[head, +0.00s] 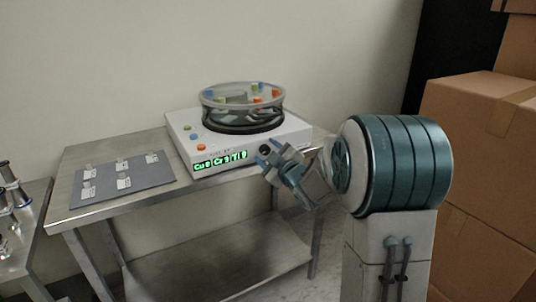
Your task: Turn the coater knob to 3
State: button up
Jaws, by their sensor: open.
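The coater (178,130) is a white box with a round clear-lidded chamber (242,106) on top, standing on a metal table. Its front has a lit green display (220,159) and a dark round knob (265,150) to the right of it. The knob's setting is too small to read.
A grey mat (122,181) with several small labelled pieces lies on the table's left. Another metal table (32,212) stands at the far left. Cardboard boxes (480,180) are stacked at the right. A wall is close behind the table.

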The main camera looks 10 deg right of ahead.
jog(key=c, duration=1)
jog(key=shift+o, duration=0.2)
jog(key=shift+m, duration=0.3)
jog(key=m, duration=0.3)
jog(key=shift+m+p, duration=0.3)
jog(key=shift+p, duration=0.05)
jog(key=m+p, duration=0.1)
jog(key=m, duration=0.2)
jog(key=shift+m, duration=0.3)
jog(key=m+p, duration=0.2)
jog(key=m, duration=0.2)
jog(key=shift+f+m+p, duration=0.1)
jog(key=shift+m+p, duration=0.7)
jog(key=shift+m, duration=1.2)
